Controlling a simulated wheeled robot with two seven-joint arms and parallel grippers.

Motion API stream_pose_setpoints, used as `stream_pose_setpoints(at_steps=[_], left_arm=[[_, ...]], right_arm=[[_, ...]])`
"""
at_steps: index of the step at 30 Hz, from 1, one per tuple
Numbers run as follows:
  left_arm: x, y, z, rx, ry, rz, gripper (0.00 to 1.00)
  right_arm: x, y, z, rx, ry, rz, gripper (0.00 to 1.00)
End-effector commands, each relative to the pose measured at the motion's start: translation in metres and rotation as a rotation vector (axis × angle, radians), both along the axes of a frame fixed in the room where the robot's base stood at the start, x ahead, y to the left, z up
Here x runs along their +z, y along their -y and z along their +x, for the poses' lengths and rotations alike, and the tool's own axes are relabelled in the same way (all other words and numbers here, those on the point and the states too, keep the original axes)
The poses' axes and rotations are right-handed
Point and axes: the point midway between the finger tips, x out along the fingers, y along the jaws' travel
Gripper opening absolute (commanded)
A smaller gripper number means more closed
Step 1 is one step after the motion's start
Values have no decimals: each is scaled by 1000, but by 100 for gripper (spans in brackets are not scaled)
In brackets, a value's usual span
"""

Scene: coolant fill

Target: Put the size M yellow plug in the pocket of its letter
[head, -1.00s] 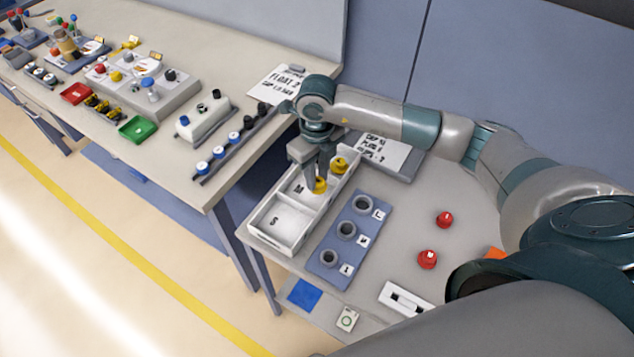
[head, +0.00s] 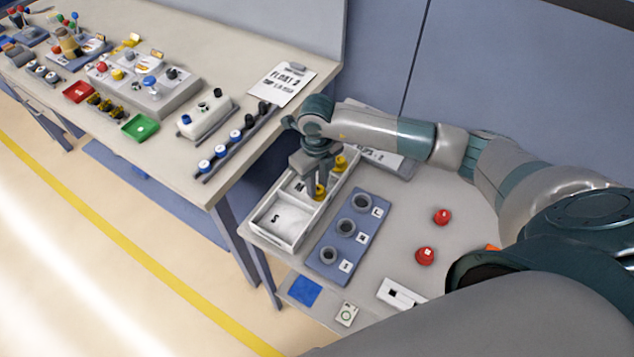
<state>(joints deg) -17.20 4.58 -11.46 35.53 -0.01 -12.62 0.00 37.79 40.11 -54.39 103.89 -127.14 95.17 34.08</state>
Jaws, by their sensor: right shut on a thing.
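A white tray (head: 292,247) with lettered pockets stands at the left of the near table. The S pocket (head: 283,219) is in front and empty, with the M pocket (head: 298,187) behind it. My right gripper (head: 319,188) points down over the M pocket, shut on a yellow plug (head: 320,193). The plug is low at the pocket's right side; I cannot tell whether it touches the floor. Another yellow plug (head: 340,163) sits in the far pocket, partly behind the gripper. My left gripper is out of view.
A blue block (head: 327,255) with several round sockets stands right of the tray. Two red plugs (head: 441,217) (head: 425,256) stand further right. A sign (head: 395,163) is behind, partly hidden by my arm. A long bench (head: 225,85) with other parts stands at left.

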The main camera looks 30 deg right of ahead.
Motion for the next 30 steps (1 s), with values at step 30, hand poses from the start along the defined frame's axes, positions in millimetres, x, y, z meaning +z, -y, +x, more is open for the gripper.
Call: stream_pose_setpoints(at_steps=[30], left_arm=[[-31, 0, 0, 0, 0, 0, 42]], right_arm=[[63, 0, 2, 2, 5, 0, 42]])
